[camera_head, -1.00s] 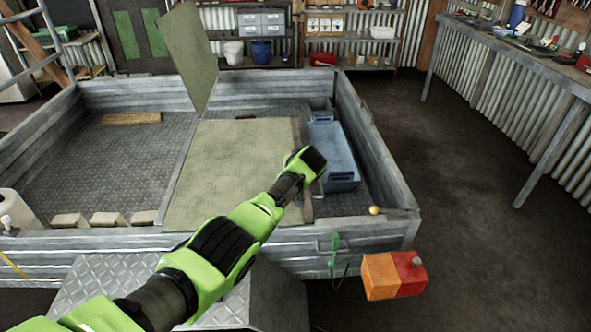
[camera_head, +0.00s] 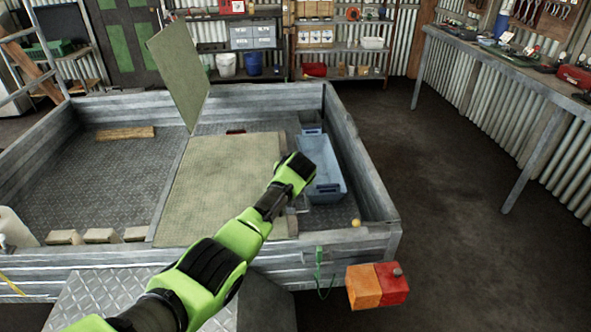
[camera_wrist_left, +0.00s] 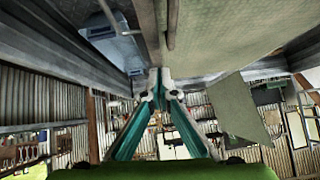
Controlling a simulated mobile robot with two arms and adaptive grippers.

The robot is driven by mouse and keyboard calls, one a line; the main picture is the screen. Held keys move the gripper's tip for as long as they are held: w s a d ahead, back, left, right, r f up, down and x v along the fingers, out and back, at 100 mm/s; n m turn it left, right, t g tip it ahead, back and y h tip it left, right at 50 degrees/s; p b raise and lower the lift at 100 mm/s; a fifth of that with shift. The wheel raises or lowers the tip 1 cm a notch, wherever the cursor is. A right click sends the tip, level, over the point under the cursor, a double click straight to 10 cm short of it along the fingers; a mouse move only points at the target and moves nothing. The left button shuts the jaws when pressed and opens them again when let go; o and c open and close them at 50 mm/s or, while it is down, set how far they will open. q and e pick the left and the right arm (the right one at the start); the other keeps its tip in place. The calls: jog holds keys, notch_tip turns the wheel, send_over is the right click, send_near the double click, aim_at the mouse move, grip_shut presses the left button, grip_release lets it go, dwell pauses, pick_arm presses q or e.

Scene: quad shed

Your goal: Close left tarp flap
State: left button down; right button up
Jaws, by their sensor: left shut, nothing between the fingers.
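A stiff green tarp panel (camera_head: 215,185) lies flat over the middle of the trailer bed. A second green flap (camera_head: 178,75) stands up, tilted, at the far side of the bed; it also shows in the left wrist view (camera_wrist_left: 240,105). My left arm reaches over the near side of the trailer to the flat panel's right edge. In the left wrist view my left gripper (camera_wrist_left: 158,78) has its fingertips together and holds nothing. It is close to the flat panel's edge strip; I cannot tell whether they touch. In the head view its fingertips are hidden. My right gripper is not in view.
A blue bin (camera_head: 320,170) stands in the bed right of the flat panel, with a small yellow ball (camera_head: 355,222) near it. Metal trailer walls (camera_head: 365,165) surround the bed. A workbench (camera_head: 510,60) stands at right, with bare floor (camera_head: 440,210) between.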

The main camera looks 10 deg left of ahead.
pick_arm(q)
jog(key=a+v, duration=0.1)
jog(key=v, duration=0.6)
jog(key=s+a+f+m+g+h, duration=0.1)
jog(key=s+f, duration=0.6)
jog(key=s, duration=0.3)
jog(key=s+a+f+m+g+h, duration=0.1)
jog(key=s+f+g, duration=0.1)
jog(key=s+f, duration=0.65)
jog(key=s+a+r+m+g+h, duration=0.1)
jog(key=s+a, duration=0.1)
jog(key=s, duration=1.3)
jog(key=s+a+r+m+g+h, duration=0.1)
jog(key=s+m, duration=0.1)
jog(key=s, duration=1.3)
jog(key=s+f+g, duration=0.2)
jog(key=s+f, duration=0.1)
jog(key=f, duration=2.4)
jog(key=s+a+f, duration=0.3)
jog(key=s+f, duration=1.2)
jog(key=s, duration=0.1)
jog(key=shift+s+g+y, duration=0.25)
jog(key=shift+g+y, duration=0.05)
jog(key=shift+g, duration=0.1)
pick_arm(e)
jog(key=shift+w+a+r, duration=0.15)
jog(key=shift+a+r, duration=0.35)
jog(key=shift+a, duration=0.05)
